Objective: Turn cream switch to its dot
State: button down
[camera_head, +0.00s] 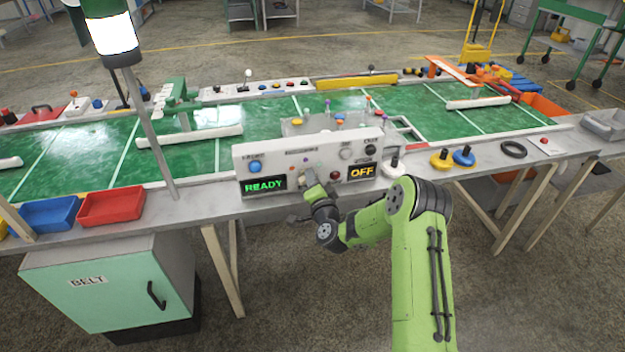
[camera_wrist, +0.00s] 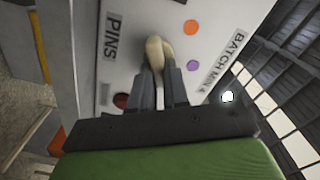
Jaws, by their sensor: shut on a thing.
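The cream switch (camera_wrist: 154,48) sits on the white control panel (camera_head: 278,164), and the wrist view shows my gripper (camera_wrist: 158,72) with both fingers shut on it. An orange dot (camera_wrist: 191,27) and a purple dot (camera_wrist: 193,65) lie on the panel to the right of the switch in that view. In the head view my gripper (camera_head: 308,181) reaches the lower middle of the panel and hides most of the switch. I cannot tell exactly which way the switch points.
The panel also carries a blue button (camera_head: 255,166), a green READY display (camera_head: 265,185), an orange OFF display (camera_head: 362,171) and a red button (camera_head: 335,175). Red (camera_head: 111,207) and blue (camera_head: 48,214) trays stand to the left. A lamp post (camera_head: 150,130) rises left of the panel.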

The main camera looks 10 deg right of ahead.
dwell(0.4)
jog(key=c, duration=1.1)
grip_release()
